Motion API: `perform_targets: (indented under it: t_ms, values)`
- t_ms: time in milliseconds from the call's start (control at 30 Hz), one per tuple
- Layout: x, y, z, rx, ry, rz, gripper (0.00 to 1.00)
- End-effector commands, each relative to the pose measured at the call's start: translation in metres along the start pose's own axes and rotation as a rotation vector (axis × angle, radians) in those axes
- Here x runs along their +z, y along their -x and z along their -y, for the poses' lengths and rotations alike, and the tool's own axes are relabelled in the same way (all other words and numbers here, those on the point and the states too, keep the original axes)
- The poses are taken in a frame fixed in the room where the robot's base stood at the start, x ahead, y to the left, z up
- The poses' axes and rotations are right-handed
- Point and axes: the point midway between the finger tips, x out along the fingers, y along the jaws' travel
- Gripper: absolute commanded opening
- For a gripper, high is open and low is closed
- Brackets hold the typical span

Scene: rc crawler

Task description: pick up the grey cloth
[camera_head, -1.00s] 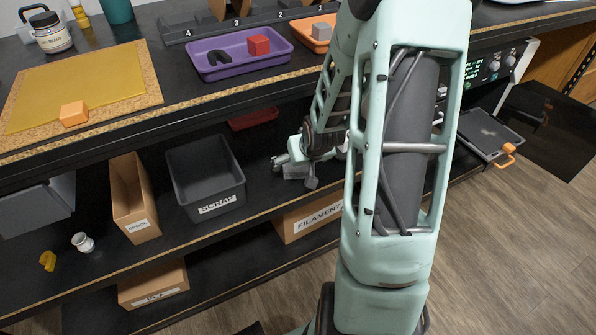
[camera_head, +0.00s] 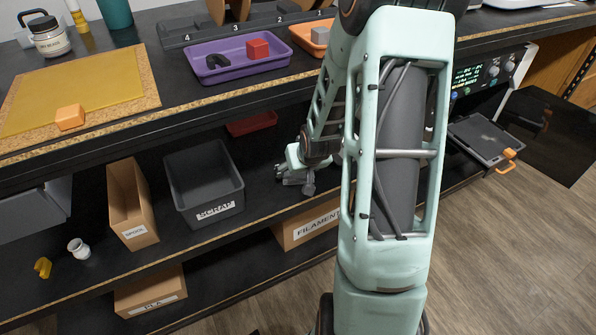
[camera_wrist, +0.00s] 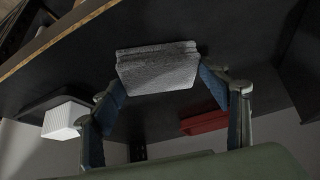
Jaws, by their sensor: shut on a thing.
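The grey cloth (camera_wrist: 157,66) is a folded, textured pad, seen between the fingers of my gripper (camera_wrist: 165,84) in the wrist view. My gripper is shut on it, with a blue-padded finger at each side. In the head view my gripper (camera_head: 296,180) is at the lower shelf, right of the scrap bin. The cloth cannot be made out there, behind the fingers and arm. Whether the cloth is clear of the shelf cannot be told.
The dark scrap bin (camera_head: 204,184) and a cardboard box (camera_head: 130,205) stand left on the shelf. A red tray (camera_head: 252,123) lies behind my gripper. The worktop edge (camera_head: 120,130) overhangs the shelf. A white box (camera_wrist: 66,119) shows in the wrist view.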

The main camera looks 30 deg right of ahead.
Motion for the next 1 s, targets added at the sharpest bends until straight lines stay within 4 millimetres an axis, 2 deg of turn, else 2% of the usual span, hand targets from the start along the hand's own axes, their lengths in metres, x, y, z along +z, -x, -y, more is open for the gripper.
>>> perform_targets:
  t_ms: [267, 333, 467, 733, 1000]
  values:
    - [-0.013, 0.019, 0.0, 0.0, 0.0, -0.003, 0.45]
    - [-0.02, 0.03, -0.001, 0.001, 0.0, -0.004, 0.45]
    - [-0.018, 0.052, -0.009, 0.003, -0.004, 0.0, 0.45]
    - [-0.016, 0.109, -0.028, 0.003, -0.005, -0.001, 0.45]
    - [0.013, 0.156, -0.055, 0.003, -0.008, 0.004, 0.45]
